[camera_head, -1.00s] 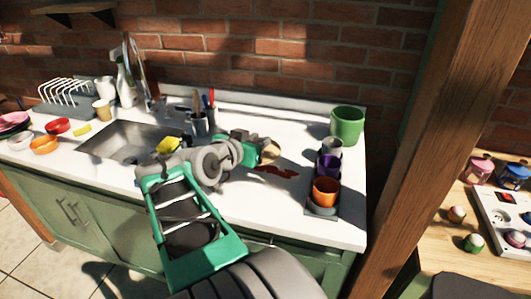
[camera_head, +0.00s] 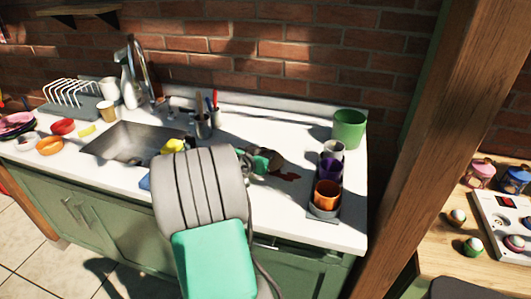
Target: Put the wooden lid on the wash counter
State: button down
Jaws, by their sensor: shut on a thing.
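My gripper (camera_head: 268,160) is over the wash counter (camera_head: 238,130), the white worktop with a steel sink, right of the sink. It is shut on the wooden lid (camera_head: 277,158), a small round brownish piece at its fingertips. The lid looks dark and is partly hidden by the gripper. I cannot tell whether the lid touches the worktop. My arm covers the counter's front middle.
A dark red patch (camera_head: 288,176) lies just right of the gripper. A grey tray (camera_head: 318,213) of cups and a green pot (camera_head: 349,128) stand at the right end. A utensil cup (camera_head: 203,126) and sink (camera_head: 132,142) are to the left. A wooden post (camera_head: 441,140) rises at right.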

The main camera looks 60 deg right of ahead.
jog(key=shift+f, duration=0.1)
jog(key=shift+f+b, duration=0.15)
jog(key=shift+b, duration=0.15)
jog(key=c, duration=1.2)
grip_release()
jog(key=shift+c, duration=0.2)
jog(key=shift+r+p, duration=0.3)
jog(key=b+v, duration=0.1)
jog(key=v, duration=1.1)
jog(key=shift+w, duration=0.1)
